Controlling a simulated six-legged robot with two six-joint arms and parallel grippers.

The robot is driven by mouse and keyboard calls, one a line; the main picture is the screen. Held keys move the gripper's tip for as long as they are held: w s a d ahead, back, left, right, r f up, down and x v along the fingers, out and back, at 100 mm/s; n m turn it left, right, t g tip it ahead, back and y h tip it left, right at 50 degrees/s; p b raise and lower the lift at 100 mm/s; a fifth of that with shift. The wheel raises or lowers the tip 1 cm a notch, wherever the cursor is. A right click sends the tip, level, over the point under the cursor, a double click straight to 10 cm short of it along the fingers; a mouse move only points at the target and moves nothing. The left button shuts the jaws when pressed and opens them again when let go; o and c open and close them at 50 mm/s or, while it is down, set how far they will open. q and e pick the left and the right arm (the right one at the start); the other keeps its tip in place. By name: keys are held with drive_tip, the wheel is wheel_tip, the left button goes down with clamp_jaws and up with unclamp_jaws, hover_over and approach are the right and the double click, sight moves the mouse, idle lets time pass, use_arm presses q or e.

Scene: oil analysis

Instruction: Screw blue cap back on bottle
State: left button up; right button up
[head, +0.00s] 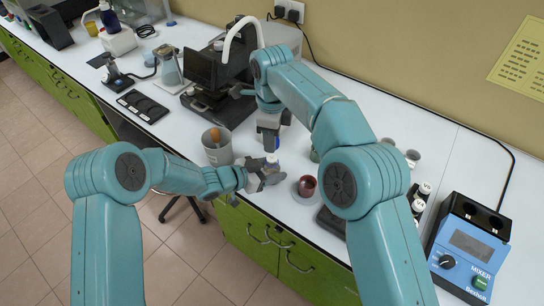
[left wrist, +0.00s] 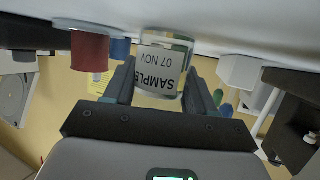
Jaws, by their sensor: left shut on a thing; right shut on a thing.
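A small clear sample bottle (head: 272,165) stands near the front edge of the white bench. In the left wrist view, where things appear upside down, the bottle (left wrist: 160,66) shows a white label reading "SAMPLE 07 NOV". My left gripper (head: 263,175) is shut around its sides; the two fingers (left wrist: 160,90) flank it in the wrist view. My right gripper (head: 269,122) points down above the bottle and is shut on the blue cap (head: 269,141). The cap is just above the bottle mouth; whether they touch is not clear.
A grey beaker (head: 217,150) with a brown-topped item stands left of the bottle. A microscope-like black device (head: 207,80) stands behind. The blue mixer (head: 470,248) and several capped vials are farther right.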

sight(272, 169)
drive_tip(key=shift+f, duration=1.7)
drive_tip(key=shift+f, duration=0.1)
drive_tip(key=shift+f, duration=0.8)
drive_tip(key=shift+f, duration=0.55)
drive_tip(key=m, duration=0.6)
drive_tip(key=shift+m, duration=0.3)
